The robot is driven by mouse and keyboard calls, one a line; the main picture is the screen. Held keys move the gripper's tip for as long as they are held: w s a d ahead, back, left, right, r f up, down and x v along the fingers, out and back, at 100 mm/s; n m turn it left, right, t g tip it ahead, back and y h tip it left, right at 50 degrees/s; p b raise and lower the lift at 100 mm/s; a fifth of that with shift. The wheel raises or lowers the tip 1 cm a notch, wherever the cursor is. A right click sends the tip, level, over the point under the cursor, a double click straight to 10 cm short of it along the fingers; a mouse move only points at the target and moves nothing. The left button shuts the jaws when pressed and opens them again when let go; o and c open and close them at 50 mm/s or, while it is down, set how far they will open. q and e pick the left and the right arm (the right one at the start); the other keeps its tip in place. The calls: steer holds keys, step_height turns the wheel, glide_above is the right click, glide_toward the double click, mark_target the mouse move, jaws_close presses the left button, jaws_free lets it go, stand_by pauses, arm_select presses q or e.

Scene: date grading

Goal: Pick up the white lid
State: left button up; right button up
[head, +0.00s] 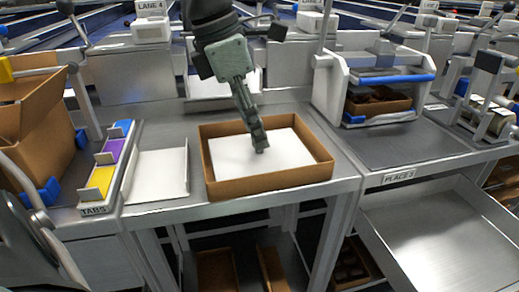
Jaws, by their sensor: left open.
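A flat white piece (285,146) lies inside a shallow brown cardboard box (270,186) on the metal table. A second flat white piece with a raised right edge, like a lid (157,176), lies on the table left of the box. I cannot tell for sure which one is the white lid. My left gripper (260,147) reaches down from the top over the box, its fingertips close above or at the white piece inside; touching cannot be told. It is open and holds nothing visible. My right gripper is not in view.
A holder of blue, purple and yellow tabs (104,165) stands at the left, beside a tall cardboard box (35,130). A white-framed machine with a blue bar (385,79) stands right of the box. An empty metal tray (440,232) is at the lower right.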

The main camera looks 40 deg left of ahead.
arm_select(q)
steer(key=shift+w+d+f, duration=0.1)
steer(key=shift+w+f, duration=0.05)
steer(key=shift+f, duration=0.55)
steer(key=shift+w+d+f, duration=0.1)
steer(key=shift+w+f, duration=0.05)
steer(key=shift+f, duration=0.25)
steer(key=shift+c, duration=1.2)
steer(key=c, duration=0.8)
steer(key=shift+c, duration=0.2)
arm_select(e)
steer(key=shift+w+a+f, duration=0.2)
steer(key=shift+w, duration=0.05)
arm_select(q)
steer(key=shift+r, duration=0.15)
